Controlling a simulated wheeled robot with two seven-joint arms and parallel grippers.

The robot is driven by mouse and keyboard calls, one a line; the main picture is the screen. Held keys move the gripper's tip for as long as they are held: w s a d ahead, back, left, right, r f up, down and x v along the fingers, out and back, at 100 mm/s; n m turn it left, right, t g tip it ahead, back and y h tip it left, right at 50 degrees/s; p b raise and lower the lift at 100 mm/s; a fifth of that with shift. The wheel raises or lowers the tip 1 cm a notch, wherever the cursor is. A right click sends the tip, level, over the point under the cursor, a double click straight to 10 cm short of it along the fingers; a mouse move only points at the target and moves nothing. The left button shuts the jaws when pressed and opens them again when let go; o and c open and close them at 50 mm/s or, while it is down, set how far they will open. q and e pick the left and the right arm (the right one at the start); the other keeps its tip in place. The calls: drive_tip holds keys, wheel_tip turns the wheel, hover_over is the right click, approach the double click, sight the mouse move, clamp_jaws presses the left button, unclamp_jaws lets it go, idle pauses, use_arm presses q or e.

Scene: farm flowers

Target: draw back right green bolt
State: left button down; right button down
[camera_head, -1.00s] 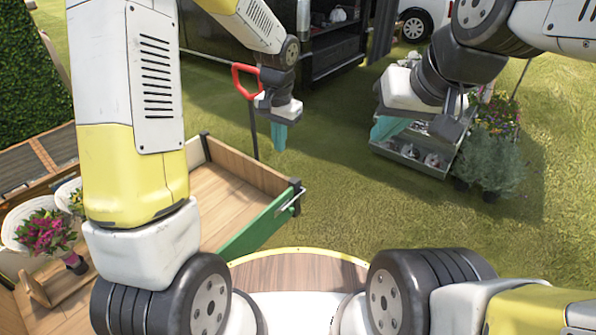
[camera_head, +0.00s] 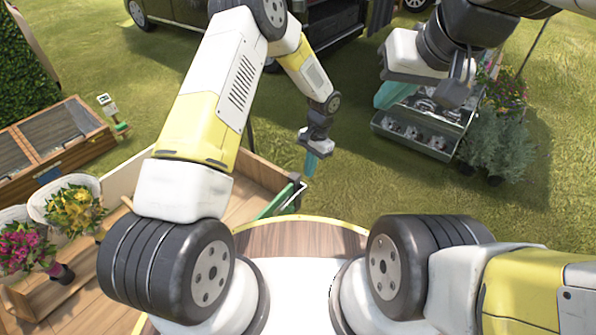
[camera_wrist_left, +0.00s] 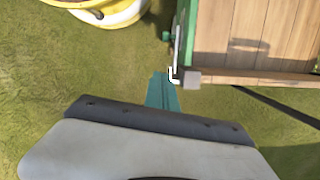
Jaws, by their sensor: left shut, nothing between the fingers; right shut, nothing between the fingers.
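The bolt (camera_head: 297,190) is a small pale metal rod at the right corner of the wooden bed, by the end of its green board (camera_head: 275,203). In the left wrist view the bolt (camera_wrist_left: 173,76) is a bent pale rod beside the green board (camera_wrist_left: 184,35). My left gripper (camera_head: 310,166), with teal fingers, is shut and empty, just above and right of the bolt in the head view. Its fingers (camera_wrist_left: 161,90) show left of and below the bolt in the wrist view; contact cannot be told. My right gripper (camera_head: 390,95) is shut and empty, far to the right.
A tiered metal stand (camera_head: 415,130) and potted plants (camera_head: 500,148) are below and beside my right arm. Flower buckets (camera_head: 72,208) stand at the left. A wooden cold frame (camera_head: 60,140) lies behind them. Open grass (camera_head: 345,185) lies right of the bed.

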use_arm(q)
approach(292, 212)
drive_tip(key=w+d+f, duration=0.3)
drive_tip(key=w+f, duration=0.1)
drive_tip(key=f, duration=0.1)
drive_tip(key=shift+s+a+f, duration=0.4)
drive_tip(key=shift+s+a, duration=0.2)
drive_tip(key=shift+s, duration=0.05)
drive_tip(key=shift+s+a+f, duration=0.35)
drive_tip(key=shift+s+a, duration=0.25)
drive_tip(key=shift+s, duration=0.05)
drive_tip(key=s+a, duration=0.2)
drive_tip(key=s, duration=0.1)
drive_tip(key=shift+s+a, duration=0.15)
drive_tip(key=shift+a, duration=0.05)
